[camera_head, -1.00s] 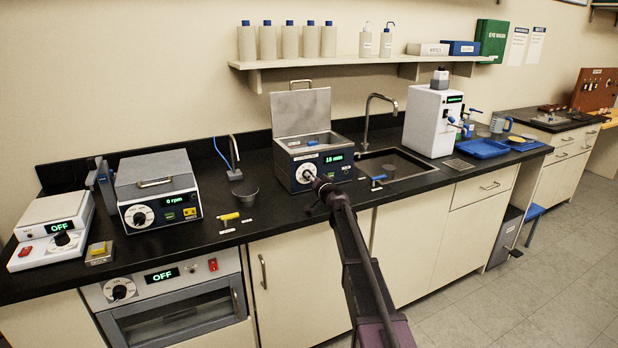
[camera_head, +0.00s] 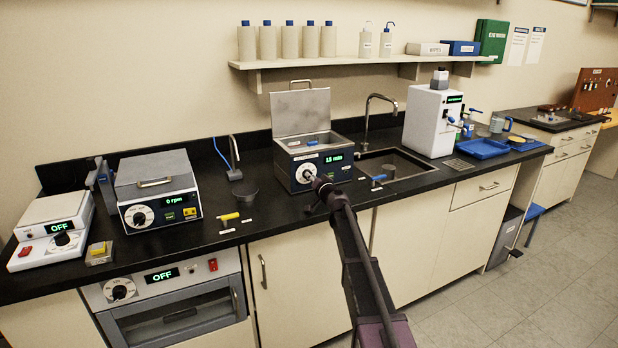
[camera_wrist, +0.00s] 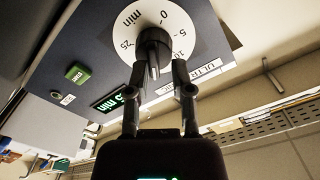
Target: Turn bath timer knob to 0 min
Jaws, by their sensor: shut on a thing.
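The bath timer knob is a dark knob on a white round dial on the front of the ultrasonic bath (camera_head: 337,171). In the wrist view the knob (camera_wrist: 153,42) sits at the dial's centre, with marks 0 min, 5 and 25 showing around it. My gripper (camera_wrist: 157,72) has one finger on each side of the knob's grip bar and is shut on it. In the head view my gripper (camera_head: 319,183) reaches the dial from the front right and covers part of it. The green display (camera_head: 333,158) seems to read 15 min.
The bath's lid (camera_head: 301,111) stands open. A green button (camera_wrist: 77,73) is on the panel in the wrist view.

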